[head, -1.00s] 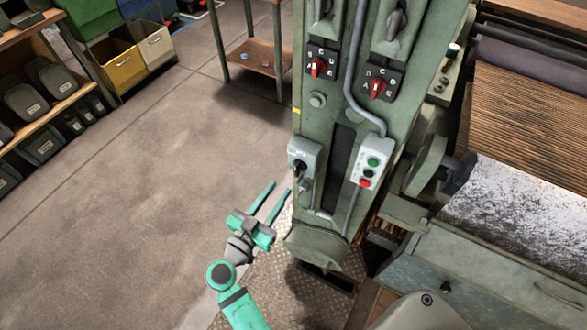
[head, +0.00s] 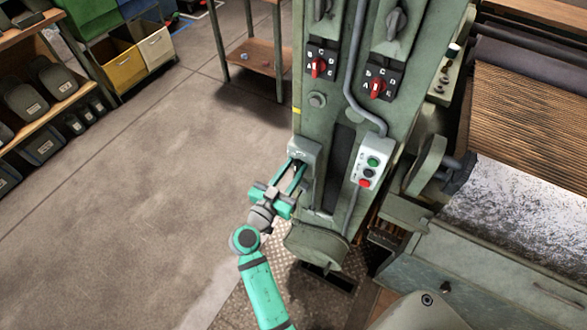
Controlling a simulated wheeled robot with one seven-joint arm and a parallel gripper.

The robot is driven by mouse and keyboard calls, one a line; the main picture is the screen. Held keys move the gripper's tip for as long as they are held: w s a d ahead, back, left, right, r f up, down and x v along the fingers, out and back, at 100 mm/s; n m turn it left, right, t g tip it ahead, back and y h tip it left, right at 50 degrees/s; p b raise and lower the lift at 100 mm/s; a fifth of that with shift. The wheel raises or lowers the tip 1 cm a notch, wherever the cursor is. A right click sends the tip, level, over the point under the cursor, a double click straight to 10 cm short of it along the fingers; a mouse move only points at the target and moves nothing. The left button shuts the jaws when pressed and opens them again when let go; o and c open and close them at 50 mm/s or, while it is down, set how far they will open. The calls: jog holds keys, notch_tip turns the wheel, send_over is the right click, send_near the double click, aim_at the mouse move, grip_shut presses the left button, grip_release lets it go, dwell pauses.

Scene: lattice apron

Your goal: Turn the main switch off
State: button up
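A small grey switch box (head: 303,148) with a black knob is fixed to the left side of the green machine column; it looks like the main switch, though no label is readable. My gripper (head: 293,170) is at this box, its two teal fingers apart and pointing up at the knob, one on each side. The fingers now hide most of the knob, so its setting and any contact cannot be told.
A push-button box (head: 368,168) with green, black and red buttons sits right of the switch. Two red selector knobs (head: 318,67) (head: 377,87) are above. A grey conduit (head: 352,80) runs down the column. Open floor (head: 150,190) lies to the left.

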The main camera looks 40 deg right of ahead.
grip_shut()
jog(key=shift+w+n, duration=0.1)
jog(key=shift+n, duration=0.3)
jog(key=n, duration=0.3)
jog(key=shift+w+a+f, duration=0.15)
jog(key=shift+w, duration=0.15)
jog(key=n, duration=0.3)
jog(key=shift+w+a+f+n, duration=0.15)
jog(key=shift+w+f+n, duration=0.05)
jog(key=shift+w+n, duration=0.15)
jog(key=n, duration=0.3)
jog(key=f+n, duration=0.1)
jog(key=n, duration=0.1)
jog(key=shift+w+a, duration=0.1)
jog(key=shift+w, duration=0.2)
jog(key=shift+w+f+n, duration=0.1)
jog(key=shift+f+n, duration=0.2)
jog(key=shift+n, duration=1.1)
jog(key=shift+f+n, duration=0.25)
jog(key=shift+n, duration=1.1)
